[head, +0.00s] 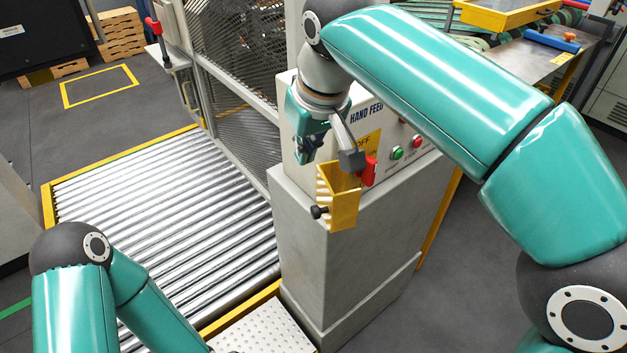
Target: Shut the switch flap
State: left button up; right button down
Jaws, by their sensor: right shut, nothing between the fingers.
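The yellow switch flap (344,210) hangs open, tilted out and down from the front of the hand feed panel (297,158). A black knob (318,212) sticks out at its lower left. A red switch handle (369,171) shows just right of the flap's top. My right gripper (350,161) is shut and empty, its dark fingertips just above the flap's upper edge and beside the red handle. I cannot tell whether they touch either one. The gripper hides part of the panel. My left arm is at the lower left, and its gripper is out of view.
The panel stands on a grey pedestal (345,268) and carries a green button (397,153) and a red button (417,142). A roller conveyor (165,235) lies to the left, with a mesh fence (235,140) behind it. Floor to the right of the pedestal is clear.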

aim_at(329, 198)
jog(key=x, duration=1)
jog(key=shift+s+d+f, duration=0.1)
jog(key=shift+s+d, duration=0.2)
jog(key=shift+s, duration=0.3)
jog(key=shift+s+d+f, duration=0.1)
jog(key=shift+s+d, duration=0.25)
jog(key=shift+s, duration=0.3)
jog(key=shift+s+d, duration=0.3)
jog(key=shift+s, duration=0.3)
